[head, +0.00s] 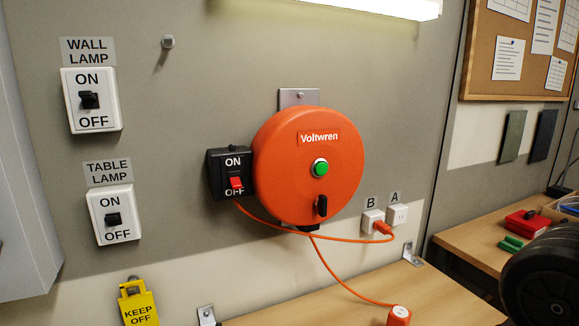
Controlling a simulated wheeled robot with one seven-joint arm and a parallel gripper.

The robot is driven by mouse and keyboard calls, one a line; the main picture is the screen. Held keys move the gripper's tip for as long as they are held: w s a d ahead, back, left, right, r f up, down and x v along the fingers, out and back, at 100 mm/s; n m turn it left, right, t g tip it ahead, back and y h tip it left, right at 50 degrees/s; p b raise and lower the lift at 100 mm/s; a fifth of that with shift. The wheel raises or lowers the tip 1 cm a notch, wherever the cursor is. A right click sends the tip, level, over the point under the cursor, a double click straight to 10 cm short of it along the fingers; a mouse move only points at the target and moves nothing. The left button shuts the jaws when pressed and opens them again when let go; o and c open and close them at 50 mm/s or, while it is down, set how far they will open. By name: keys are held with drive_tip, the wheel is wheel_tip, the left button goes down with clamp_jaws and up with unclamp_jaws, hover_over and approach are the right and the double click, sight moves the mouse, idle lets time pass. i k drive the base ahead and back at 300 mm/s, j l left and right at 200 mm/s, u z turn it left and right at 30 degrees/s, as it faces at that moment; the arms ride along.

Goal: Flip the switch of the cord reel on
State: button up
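The orange cord reel (285,165), marked Voltwren, hangs on the wall in the head view. It has a green button (320,167) and a black knob (322,206). A black switch box (217,178) is at its left side, with ON above and OFF below. Its red switch (236,183) sits low, close to the OFF label. An orange cord (290,228) runs from the box to a plug (383,227) at socket B (371,220). My gripper is not in view.
The wall lamp switch (90,100) and table lamp switch (113,215) are at left. Socket A (397,214) looks empty. An orange cord end (399,316) lies on the wooden bench (450,305). A dark rounded shape fills the lower right.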

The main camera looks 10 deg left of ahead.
sight(235, 182)
drive_tip(key=l+u, duration=0.1)
drive_tip(key=u, duration=0.3)
drive_tip(key=l+u, duration=0.1)
drive_tip(key=u, duration=0.25)
drive_tip(key=l+u, duration=0.1)
drive_tip(key=u, duration=0.3)
